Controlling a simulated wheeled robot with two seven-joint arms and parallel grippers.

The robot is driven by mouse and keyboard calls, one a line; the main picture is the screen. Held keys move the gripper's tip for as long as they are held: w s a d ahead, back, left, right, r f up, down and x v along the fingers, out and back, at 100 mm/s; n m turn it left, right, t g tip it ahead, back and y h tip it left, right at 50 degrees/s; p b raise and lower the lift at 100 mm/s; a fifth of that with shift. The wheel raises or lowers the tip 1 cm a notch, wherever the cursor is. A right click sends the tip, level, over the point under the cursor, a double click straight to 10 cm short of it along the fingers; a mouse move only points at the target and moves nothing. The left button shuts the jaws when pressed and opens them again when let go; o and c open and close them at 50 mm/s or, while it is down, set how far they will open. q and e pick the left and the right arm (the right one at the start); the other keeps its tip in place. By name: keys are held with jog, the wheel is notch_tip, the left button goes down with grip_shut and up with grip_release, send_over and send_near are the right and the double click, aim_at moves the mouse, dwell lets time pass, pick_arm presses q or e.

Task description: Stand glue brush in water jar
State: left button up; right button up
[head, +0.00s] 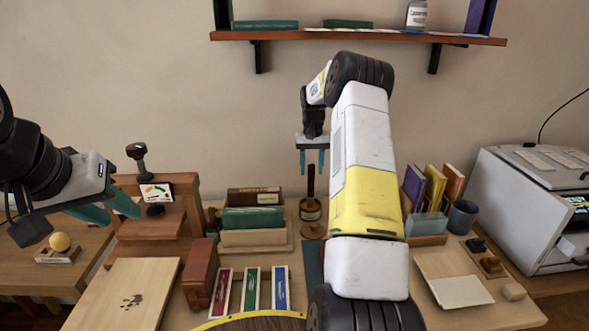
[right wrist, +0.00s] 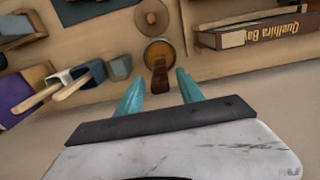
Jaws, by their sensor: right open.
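A dark-handled brush (head: 311,181) stands upright in a small round amber jar with a pale label (head: 310,210) at the table's back middle. In the right wrist view the brush handle (right wrist: 159,76) rises from the round jar (right wrist: 158,51), just beyond the fingertips. My right gripper (head: 312,172) is open and empty, pointing down above the handle, its teal fingers to either side. A dark grey cup (head: 462,216) stands at the right; I cannot tell whether it is the water jar. My left gripper (head: 112,212) is open and empty at the far left.
A round wooden piece (head: 313,231) sits just in front of the jar. A book holder (head: 255,238) stands left of it, upright books (head: 433,188) right. A printer-like machine (head: 535,215) is at far right. A shelf (head: 360,37) hangs on the wall above.

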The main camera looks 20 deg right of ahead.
notch_tip(320, 180, up, 10)
jog(key=shift+f, duration=0.1)
dwell(0.5)
